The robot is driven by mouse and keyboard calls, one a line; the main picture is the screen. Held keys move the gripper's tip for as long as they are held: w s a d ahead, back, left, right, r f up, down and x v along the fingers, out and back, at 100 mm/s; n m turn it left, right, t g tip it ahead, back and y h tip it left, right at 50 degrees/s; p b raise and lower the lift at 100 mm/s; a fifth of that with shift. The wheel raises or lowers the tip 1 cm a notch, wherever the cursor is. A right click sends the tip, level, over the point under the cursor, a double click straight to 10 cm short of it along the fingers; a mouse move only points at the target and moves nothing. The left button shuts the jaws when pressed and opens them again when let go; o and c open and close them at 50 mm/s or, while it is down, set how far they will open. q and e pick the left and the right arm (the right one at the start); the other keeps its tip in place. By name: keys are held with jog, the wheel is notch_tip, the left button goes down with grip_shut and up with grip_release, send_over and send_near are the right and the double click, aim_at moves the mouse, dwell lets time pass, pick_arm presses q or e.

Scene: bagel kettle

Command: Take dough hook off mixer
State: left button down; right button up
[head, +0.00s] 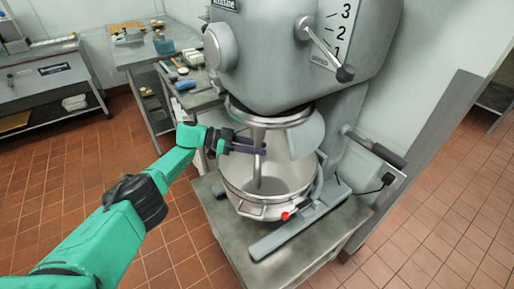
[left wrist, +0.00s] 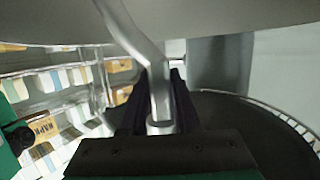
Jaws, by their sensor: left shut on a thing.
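The large grey mixer (head: 285,60) stands on a low metal table. Its metal dough hook (head: 258,137) hangs from the mixer head down into the steel bowl (head: 290,198). My left gripper (head: 262,150) reaches in from the left above the bowl rim and is shut on the hook's shaft. In the left wrist view, the bent metal dough hook (left wrist: 142,42) runs down between the two dark fingers of the left gripper (left wrist: 158,100). The hook's lower end is partly hidden inside the bowl. My right gripper does not show.
The curved bowl guard (head: 306,136) is beside the hook on the right. A speed lever (head: 325,52) and a side handle (head: 375,148) stick out from the mixer. Cluttered metal tables (head: 150,52) stand at the back left. The tiled floor at left is clear.

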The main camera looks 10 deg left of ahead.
pick_arm(q)
jog(key=shift+f+b, duration=0.4)
jog(key=shift+f, duration=0.25)
jog(key=shift+w+r, duration=0.1)
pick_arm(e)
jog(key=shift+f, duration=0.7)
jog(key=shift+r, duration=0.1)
pick_arm(q)
jog(key=shift+s+a+r+p, duration=0.1)
jog(key=shift+s+a+p, duration=0.2)
jog(key=shift+p, duration=0.2)
jog(key=s+a+m+h+p, duration=0.1)
jog(key=s+a+h, duration=0.1)
jog(key=s+a, duration=0.2)
jog(key=shift+s+f+t, duration=0.15)
jog(key=shift+f+t, duration=0.2)
jog(key=shift+t, duration=0.05)
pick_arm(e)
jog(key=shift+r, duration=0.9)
pick_arm(q)
jog(key=shift+a, duration=0.1)
